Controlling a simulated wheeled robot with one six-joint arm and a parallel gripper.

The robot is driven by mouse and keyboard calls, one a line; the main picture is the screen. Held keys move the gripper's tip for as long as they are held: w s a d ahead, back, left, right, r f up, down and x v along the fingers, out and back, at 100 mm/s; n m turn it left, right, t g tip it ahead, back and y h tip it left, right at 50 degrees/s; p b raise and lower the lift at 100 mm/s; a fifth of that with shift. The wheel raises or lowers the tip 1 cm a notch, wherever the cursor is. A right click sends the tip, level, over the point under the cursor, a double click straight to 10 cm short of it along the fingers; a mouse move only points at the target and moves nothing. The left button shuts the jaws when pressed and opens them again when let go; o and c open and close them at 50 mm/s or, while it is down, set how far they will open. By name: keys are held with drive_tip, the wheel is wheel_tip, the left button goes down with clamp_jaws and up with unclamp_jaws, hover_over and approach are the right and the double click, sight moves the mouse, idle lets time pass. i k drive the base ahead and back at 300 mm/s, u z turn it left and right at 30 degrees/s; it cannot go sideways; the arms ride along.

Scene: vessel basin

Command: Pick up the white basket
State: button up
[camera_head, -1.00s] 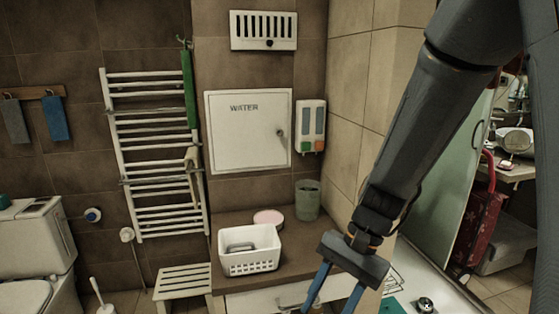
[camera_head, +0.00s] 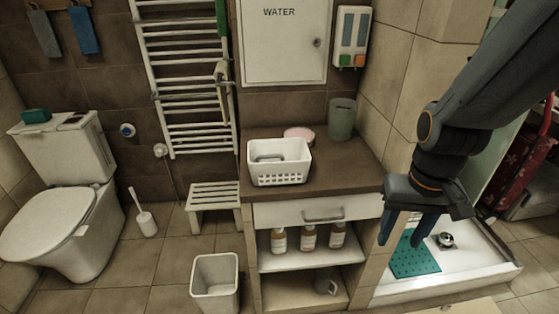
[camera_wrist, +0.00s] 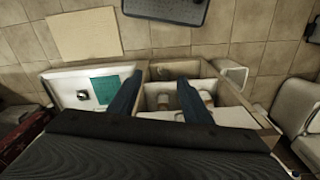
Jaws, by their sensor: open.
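The white basket (camera_head: 279,168) stands upright on the brown top of a low cabinet (camera_head: 345,182) in the head view. It has slots along its lower front, and a grey item lies inside it. My gripper (camera_head: 402,240) is open and empty, to the right of the basket and lower in the picture, apart from it. In the wrist view my two blue fingers (camera_wrist: 158,97) are spread over the cabinet's open shelves. I cannot make out the basket in the wrist view.
A pink round item (camera_head: 299,133) lies behind the basket, and a green cup (camera_head: 342,119) stands right of it. Bottles (camera_head: 308,237) stand on the shelf below the drawer. A white bin (camera_head: 215,281) and a stool (camera_head: 213,200) are at left. A shower tray (camera_head: 460,262) is at right.

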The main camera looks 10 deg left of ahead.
sight(295, 169)
drive_tip(key=z, duration=0.05)
drive_tip(key=k, duration=0.45)
drive_tip(key=u, duration=0.7)
drive_tip(key=i, duration=0.4)
drive_tip(key=u, duration=0.9)
drive_tip(key=i, duration=0.5)
drive_tip(key=z, duration=0.05)
